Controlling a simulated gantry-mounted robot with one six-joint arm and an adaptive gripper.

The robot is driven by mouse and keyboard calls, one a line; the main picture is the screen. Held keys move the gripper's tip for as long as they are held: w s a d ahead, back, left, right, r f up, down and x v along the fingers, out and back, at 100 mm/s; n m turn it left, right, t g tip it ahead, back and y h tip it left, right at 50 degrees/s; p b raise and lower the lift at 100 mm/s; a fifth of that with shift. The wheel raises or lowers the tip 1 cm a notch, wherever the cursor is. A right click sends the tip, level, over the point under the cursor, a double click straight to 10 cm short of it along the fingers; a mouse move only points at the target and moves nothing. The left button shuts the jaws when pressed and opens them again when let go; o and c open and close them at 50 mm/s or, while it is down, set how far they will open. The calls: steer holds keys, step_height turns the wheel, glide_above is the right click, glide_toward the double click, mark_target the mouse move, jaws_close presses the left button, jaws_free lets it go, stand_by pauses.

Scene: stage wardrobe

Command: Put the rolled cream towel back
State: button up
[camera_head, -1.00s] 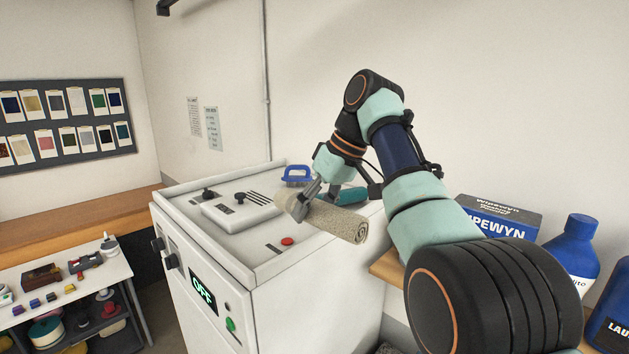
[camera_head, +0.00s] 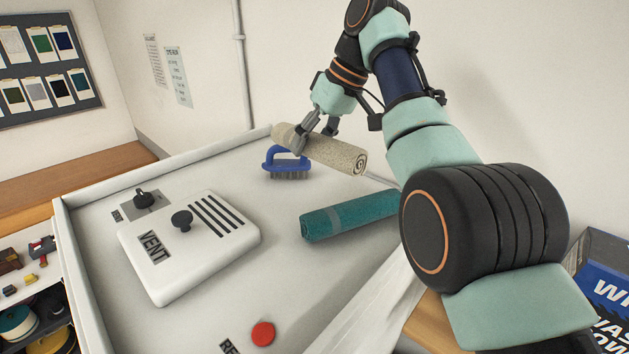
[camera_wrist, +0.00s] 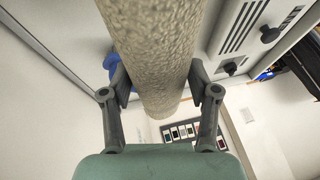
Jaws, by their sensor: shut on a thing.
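The rolled cream towel (camera_head: 338,154) is held across my gripper (camera_head: 311,142), which is shut on it. In the head view the towel appears at the back of the white machine top (camera_head: 215,290), beside and overlapping the blue brush; I cannot tell its exact height above the surface. Its spiral end points right. In the wrist view the towel (camera_wrist: 155,45) runs between both fingers of my gripper (camera_wrist: 160,90).
A blue-handled brush (camera_head: 285,160) stands at the back of the machine top. A teal roll (camera_head: 350,215) lies in front of the towel. A vent block (camera_head: 190,250) and a red button (camera_head: 262,333) are further forward. Raised rims edge the top.

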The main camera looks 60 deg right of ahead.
mark_target(312, 160)
step_height(312, 160, down, 4)
steer(key=shift+f+b, duration=0.1)
steer(key=shift+b, duration=0.8)
steer(key=shift+f+b, duration=0.25)
steer(key=shift+b, duration=0.05)
steer(key=o, duration=1.2)
steer(key=shift+r+p, duration=0.35)
steer(key=p+v, duration=0.2)
steer(key=v, duration=0.4)
steer(key=shift+r+p, duration=0.2)
steer(key=shift+p, duration=0.1)
steer(key=shift+s+r, duration=0.3)
steer(key=shift+r, duration=0.1)
